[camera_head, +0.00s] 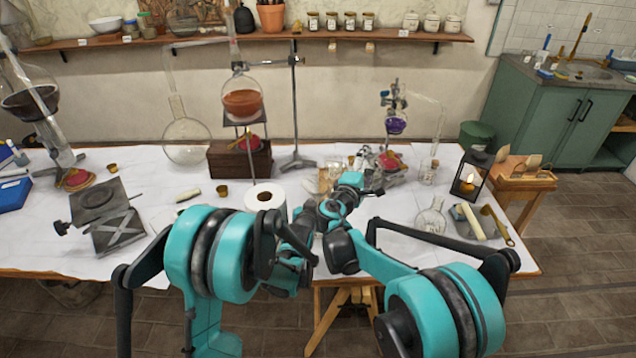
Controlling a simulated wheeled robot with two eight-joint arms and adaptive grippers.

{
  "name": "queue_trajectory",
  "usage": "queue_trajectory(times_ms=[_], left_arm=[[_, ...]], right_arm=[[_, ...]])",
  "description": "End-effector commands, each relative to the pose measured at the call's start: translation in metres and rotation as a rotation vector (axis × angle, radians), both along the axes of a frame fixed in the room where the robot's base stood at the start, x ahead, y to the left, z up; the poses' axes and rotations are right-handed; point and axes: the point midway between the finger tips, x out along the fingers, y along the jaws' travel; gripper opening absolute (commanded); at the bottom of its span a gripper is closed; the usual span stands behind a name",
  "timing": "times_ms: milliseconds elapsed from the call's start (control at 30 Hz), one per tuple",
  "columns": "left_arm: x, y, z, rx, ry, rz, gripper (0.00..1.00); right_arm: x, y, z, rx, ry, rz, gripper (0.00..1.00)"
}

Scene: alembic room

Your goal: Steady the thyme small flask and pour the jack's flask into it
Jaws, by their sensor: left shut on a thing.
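My left gripper (362,170) reaches out over the middle of the table. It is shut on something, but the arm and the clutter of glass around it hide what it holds. My right arm bends in from the right and crosses close to the left forearm; its gripper cannot be made out. The lab jack (97,196) at the left has a dark ring on its plate and no flask on it. A small clear flask (432,217) stands on the right of the table. I cannot tell which glass is the thyme small flask.
A black lantern (470,175) is at the right edge. A round flask of orange liquid (242,102) sits on a stand at the back. A metal stand (296,110) rises beside it.

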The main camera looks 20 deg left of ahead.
Motion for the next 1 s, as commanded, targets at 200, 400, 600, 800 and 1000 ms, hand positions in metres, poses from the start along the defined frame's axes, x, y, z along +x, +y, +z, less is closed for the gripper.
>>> queue_trajectory(times_ms=[200, 400, 600, 800, 1000], left_arm=[[0.0, 0.0, 0.0, 0.0, 0.0, 0.0, 0.0], [0.0, 0.0, 0.0, 0.0, 0.0, 0.0, 0.0], [0.0, 0.0, 0.0, 0.0, 0.0, 0.0, 0.0], [0.0, 0.0, 0.0, 0.0, 0.0, 0.0, 0.0], [0.0, 0.0, 0.0, 0.0, 0.0, 0.0, 0.0]], right_arm=[[0.0, -0.001, -0.011, 0.105, 0.016, 0.0, 0.41], [0.001, -0.002, -0.024, 0.251, 0.04, 0.0, 0.41], [0.0, 0.0, -0.037, 0.407, 0.063, 0.0, 0.41], [-0.001, 0.004, -0.044, 0.508, 0.079, 0.0, 0.41], [-0.002, 0.011, -0.055, 0.66, 0.103, 0.001, 0.41]])
